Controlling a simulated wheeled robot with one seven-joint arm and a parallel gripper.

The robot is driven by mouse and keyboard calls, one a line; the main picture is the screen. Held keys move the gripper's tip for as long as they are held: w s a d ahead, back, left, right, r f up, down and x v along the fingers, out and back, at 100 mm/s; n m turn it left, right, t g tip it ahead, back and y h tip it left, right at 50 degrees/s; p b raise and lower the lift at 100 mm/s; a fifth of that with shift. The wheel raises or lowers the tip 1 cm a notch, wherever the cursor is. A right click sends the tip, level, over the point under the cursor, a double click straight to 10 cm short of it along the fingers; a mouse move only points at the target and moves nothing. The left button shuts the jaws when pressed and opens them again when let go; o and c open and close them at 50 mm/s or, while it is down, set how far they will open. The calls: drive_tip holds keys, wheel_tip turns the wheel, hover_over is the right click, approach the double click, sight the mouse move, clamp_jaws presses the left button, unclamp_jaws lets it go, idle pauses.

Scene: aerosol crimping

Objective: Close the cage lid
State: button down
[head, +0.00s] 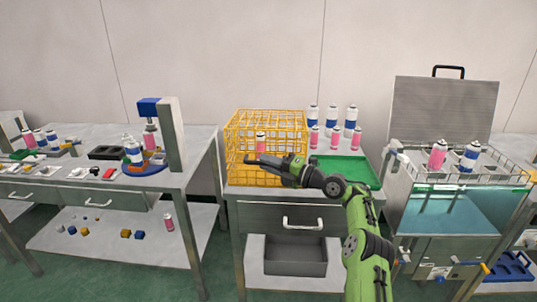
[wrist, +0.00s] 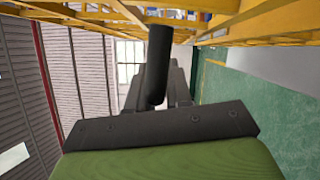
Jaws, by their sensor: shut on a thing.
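The yellow wire cage (head: 232,133) stands at the left of the middle bench, with a pink can (head: 260,141) showing through its bars. Its top looks level, but I cannot tell whether the lid is fully down. My gripper (head: 260,160) is at the cage's front side, reaching in from the right. In the wrist view my gripper (wrist: 160,98) is shut on a black round handle (wrist: 159,58), just under the yellow bars (wrist: 230,25). The handle appears to join the cage; the exact joint is hidden.
Several cans (head: 332,120) stand behind a green tray (head: 347,171) right of the cage. A water bath with a raised grey lid (head: 445,108) stands further right. The left bench holds a crimping stand (head: 172,135). A gap separates the left and middle benches.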

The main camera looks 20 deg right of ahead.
drive_tip(key=shift+s+f+b, duration=0.1)
drive_tip(key=shift+f+b, duration=0.35)
drive_tip(key=shift+f, duration=1.1)
drive_tip(key=c, duration=1.1)
unclamp_jaws()
drive_tip(key=shift+c, duration=0.2)
drive_tip(key=v, duration=1.5)
drive_tip(key=shift+s+d, duration=0.2)
drive_tip(key=shift+s, duration=0.1)
